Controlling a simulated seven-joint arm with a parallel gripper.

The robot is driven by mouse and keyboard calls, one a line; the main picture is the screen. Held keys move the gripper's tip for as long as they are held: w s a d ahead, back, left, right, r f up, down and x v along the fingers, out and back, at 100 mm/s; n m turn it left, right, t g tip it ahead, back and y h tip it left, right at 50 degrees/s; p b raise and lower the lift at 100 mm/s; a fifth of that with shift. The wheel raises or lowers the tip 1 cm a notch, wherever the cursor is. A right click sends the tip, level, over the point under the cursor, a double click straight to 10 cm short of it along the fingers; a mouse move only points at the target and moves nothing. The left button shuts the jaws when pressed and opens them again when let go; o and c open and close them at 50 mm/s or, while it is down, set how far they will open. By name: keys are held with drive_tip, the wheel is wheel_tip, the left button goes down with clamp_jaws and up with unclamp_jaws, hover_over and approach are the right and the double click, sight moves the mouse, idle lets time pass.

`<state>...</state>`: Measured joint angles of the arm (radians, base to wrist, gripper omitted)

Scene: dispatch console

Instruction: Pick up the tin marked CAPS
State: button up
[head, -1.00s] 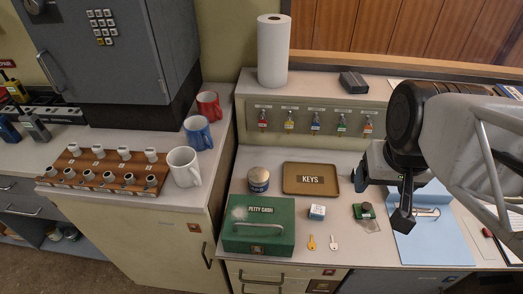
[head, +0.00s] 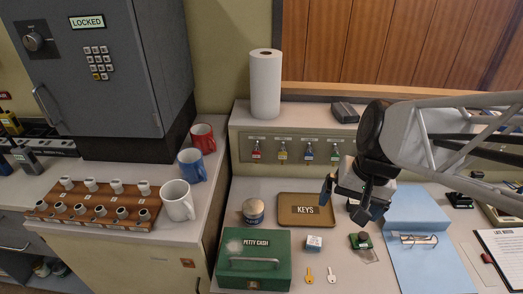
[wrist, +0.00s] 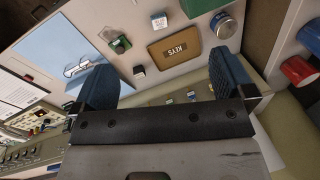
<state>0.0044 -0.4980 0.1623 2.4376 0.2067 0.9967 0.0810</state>
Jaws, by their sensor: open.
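The tin (head: 253,211) is a short round can with a pale lid and a blue band. It stands upright left of the KEYS tray (head: 290,224) and behind the green PETTY CASH box (head: 240,262). Its lettering is too small to read surely. The tin also shows in the wrist view (wrist: 223,25), beyond the fingertip on the right. My gripper (head: 345,201) is open and empty, above the desk by the right end of the tray, well to the right of the tin. Both blue fingers show apart in the wrist view (wrist: 162,82).
A small blue-and-white box (head: 314,243), two keys (head: 320,275) and a green-based item (head: 361,240) lie in front of the tray. Mugs (head: 178,200) stand on the left counter. A paper towel roll (head: 265,84) stands on the ledge behind. A blue folder (head: 430,265) lies right.

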drive_tip(key=w+a+f+m+g+y, duration=0.2)
drive_tip(key=w+a+f+m+y, duration=0.15)
drive_tip(key=w+f, duration=0.3)
drive_tip(key=w+a+f+m+g+y, duration=0.2)
drive_tip(key=w+a+f+m+y, duration=0.1)
drive_tip(key=w+a+f, duration=0.3)
drive_tip(key=m+t+y, duration=0.1)
drive_tip(key=m+y, duration=0.4)
drive_tip(key=m, duration=0.2)
approach(254, 209)
drive_tip(key=a+f, duration=0.1)
drive_tip(key=w+a+f, duration=0.1)
drive_tip(key=shift+f, duration=0.3)
drive_tip(key=shift+a, duration=0.15)
drive_tip(key=shift+x, duration=1.15)
drive_tip(key=shift+a+f, duration=0.1)
drive_tip(key=shift+x, duration=2.5)
drive_tip(key=shift+c, duration=0.2)
